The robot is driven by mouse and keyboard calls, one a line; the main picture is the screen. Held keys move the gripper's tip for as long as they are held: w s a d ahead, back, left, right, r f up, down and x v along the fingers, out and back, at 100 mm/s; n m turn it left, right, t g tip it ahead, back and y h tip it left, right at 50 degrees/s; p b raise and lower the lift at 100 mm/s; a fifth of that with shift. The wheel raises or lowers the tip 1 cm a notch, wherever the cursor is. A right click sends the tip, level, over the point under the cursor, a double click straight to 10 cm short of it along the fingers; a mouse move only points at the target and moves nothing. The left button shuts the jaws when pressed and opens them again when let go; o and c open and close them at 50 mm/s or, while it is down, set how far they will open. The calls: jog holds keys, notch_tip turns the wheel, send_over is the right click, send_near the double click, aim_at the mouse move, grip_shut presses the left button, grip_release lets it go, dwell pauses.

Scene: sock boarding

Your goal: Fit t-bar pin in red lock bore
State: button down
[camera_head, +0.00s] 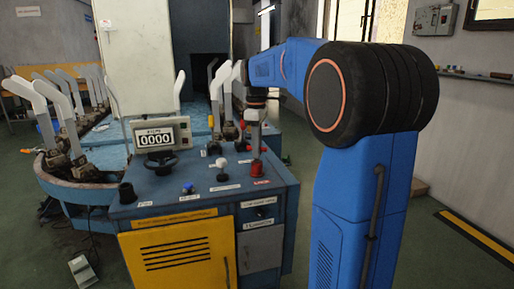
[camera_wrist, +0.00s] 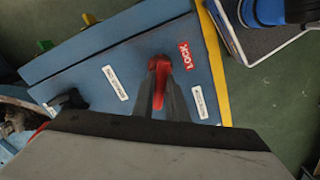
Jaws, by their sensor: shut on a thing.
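My gripper (camera_wrist: 164,98) points down over the console top, with its grey fingers shut on a red part, which I take to be the t-bar pin (camera_wrist: 159,74). In the head view, my gripper (camera_head: 257,148) is above the red fitting of the lock bore (camera_head: 260,168), at the console's right side. A red LOCK label (camera_wrist: 186,55) lies beside the red part in the wrist view. The fingers and red part hide the bore's opening there. I cannot tell whether the pin's tip is in the bore or above it.
The blue console (camera_head: 140,205) carries a counter display (camera_head: 160,135), a black handwheel (camera_head: 160,162), a white-topped knob (camera_head: 221,163) and a black knob (camera_head: 127,193). White sock forms (camera_head: 52,98) stand behind and left. Floor to the right is open.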

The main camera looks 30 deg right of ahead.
jog(key=shift+f, duration=0.1)
jog(key=c, duration=1.7)
grip_release()
notch_tip(320, 180, up, 18)
jog(key=shift+w+a+f, duration=0.1)
jog(key=shift+f, duration=0.15)
jog(key=s+a+f+m+t, duration=0.1)
jog(key=s+a+f+m, duration=0.1)
jog(key=s+a+f, duration=0.5)
jog(key=s+a+f+m+t, duration=0.25)
jog(key=s+a+f, duration=0.2)
jog(key=s, duration=0.45)
jog(key=s+a+f+m, duration=0.1)
jog(key=s+f, duration=0.3)
jog(key=f, duration=0.2)
jog(key=s+a+f+m+t, duration=0.1)
jog(key=s+f+m, duration=0.1)
jog(key=s+f, duration=0.3)
jog(key=s+a+f+m, duration=0.1)
jog(key=s+a+f, duration=0.1)
jog(key=s+f, duration=0.3)
jog(key=shift+s+f+t, duration=0.2)
jog(key=shift+f+t, duration=0.05)
jog(key=shift+f, duration=1.7)
